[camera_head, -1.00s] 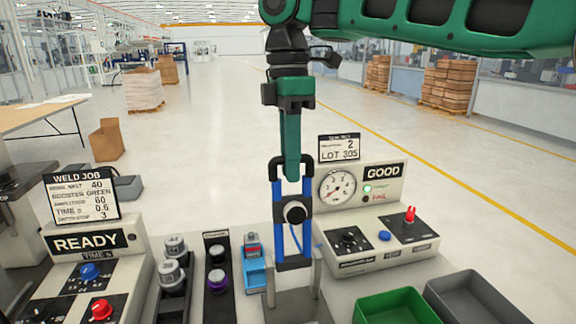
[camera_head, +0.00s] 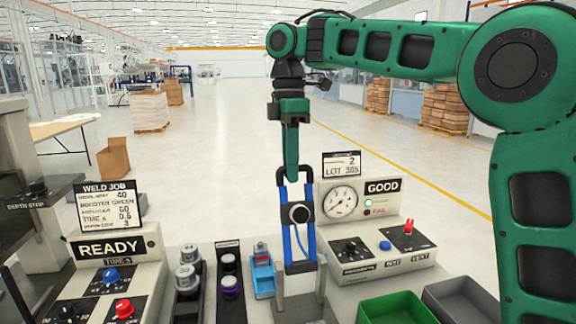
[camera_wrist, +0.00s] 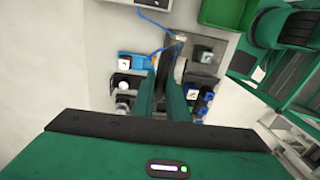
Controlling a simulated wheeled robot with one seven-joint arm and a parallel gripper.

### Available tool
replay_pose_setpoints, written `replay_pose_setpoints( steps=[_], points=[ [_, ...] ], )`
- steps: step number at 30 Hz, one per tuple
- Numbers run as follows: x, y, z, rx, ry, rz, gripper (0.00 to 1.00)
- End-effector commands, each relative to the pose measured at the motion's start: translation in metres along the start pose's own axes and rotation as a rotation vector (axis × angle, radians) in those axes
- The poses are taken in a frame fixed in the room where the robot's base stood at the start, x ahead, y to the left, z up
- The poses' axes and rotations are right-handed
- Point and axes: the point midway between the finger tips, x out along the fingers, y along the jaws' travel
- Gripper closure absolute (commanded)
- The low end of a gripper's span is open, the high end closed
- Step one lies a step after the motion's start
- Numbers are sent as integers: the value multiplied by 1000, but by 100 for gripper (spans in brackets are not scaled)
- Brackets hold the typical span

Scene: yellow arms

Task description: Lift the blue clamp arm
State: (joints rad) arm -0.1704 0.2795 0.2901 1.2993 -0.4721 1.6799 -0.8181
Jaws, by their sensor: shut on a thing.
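The blue clamp arm (camera_head: 310,238) is a long frame with two blue bars, black ends and a round black-and-white pad in its middle. In the head view it stands nearly upright above two grey posts (camera_head: 320,281). My gripper (camera_head: 291,177) points down at the clamp arm's black top end and is shut on it. In the wrist view my green fingers (camera_wrist: 160,88) reach forward on both sides of a dark part. The fingers and wrist hide some of the clamp arm there. A blue tube (camera_wrist: 152,20) curves beyond them.
A panel with a gauge and a GOOD sign (camera_head: 383,187) stands right behind the clamp. A green bin (camera_head: 398,308) and a grey bin (camera_head: 468,298) lie at front right. Knobs, small parts and a READY panel (camera_head: 109,246) are at left.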

Motion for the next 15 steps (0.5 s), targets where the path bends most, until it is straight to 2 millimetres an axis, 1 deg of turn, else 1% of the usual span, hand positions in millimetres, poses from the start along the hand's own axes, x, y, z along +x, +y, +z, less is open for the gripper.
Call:
replay_pose_setpoints(
  steps=[1, 6, 7, 10, 15],
  points=[
    [-1, 8, 2, 7, 10, 12, 100],
    [4, 16, 3, 9, 11, 5, 100],
    [4, 17, 4, 9, 11, 4, 79],
    [5, 18, 3, 9, 10, 2, 78],
    [3, 12, 0, 7, 9, 5, 65]
  ],
)
